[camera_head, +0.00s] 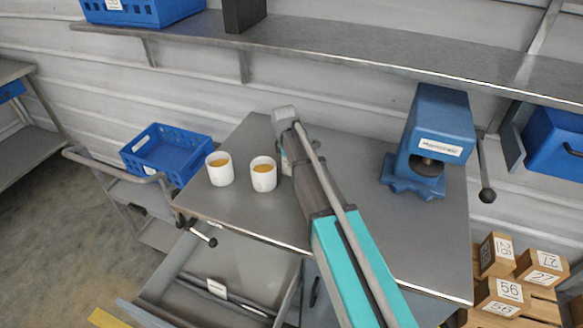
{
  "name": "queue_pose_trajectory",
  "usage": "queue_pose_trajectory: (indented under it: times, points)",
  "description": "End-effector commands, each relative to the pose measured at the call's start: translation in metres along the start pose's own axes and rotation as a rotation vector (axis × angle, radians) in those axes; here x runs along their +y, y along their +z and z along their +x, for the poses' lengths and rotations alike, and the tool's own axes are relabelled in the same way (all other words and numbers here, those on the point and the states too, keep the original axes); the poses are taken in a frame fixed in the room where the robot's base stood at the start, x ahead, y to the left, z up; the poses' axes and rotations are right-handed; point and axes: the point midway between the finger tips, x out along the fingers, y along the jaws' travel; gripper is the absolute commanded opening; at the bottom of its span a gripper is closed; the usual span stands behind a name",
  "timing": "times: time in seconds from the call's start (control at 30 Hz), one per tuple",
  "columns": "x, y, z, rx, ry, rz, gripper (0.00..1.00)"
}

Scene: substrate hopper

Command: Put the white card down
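My arm reaches from the lower right across the grey worktop (400,235). Its wrist end is over the back left of the top, just right of two white cups. My gripper (286,158) is mostly hidden behind my own arm, so its fingers and anything between them cannot be made out. I cannot pick out a white card in or at my gripper. A small white label-like piece (217,288) shows in the open drawer (190,290) below the worktop; I cannot tell if it is the card.
The white cups, left (220,172) and right (263,177), hold something yellow-orange. A blue press (436,125) stands at the back right. A blue crate (172,150) sits on a cart at left. Numbered wooden blocks (500,295) are at lower right. A shelf (330,52) spans above.

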Motion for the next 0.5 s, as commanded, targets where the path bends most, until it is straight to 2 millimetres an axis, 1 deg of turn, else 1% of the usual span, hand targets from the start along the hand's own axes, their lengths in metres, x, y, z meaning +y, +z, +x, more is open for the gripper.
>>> queue_pose_trajectory:
  times: [0.03, 0.07, 0.1, 0.5]
  points:
    - [0.0, -0.0001, 0.0, 0.0, 0.0, 0.0, 0.06]
    - [0.0, -0.0001, 0.0, 0.0, 0.0, 0.0, 0.01]
    - [0.0, -0.0001, 0.0, 0.0, 0.0, 0.0, 0.0]
    - [-0.0001, 0.0, -0.0006, 0.0, 0.0, 0.0, 0.0]
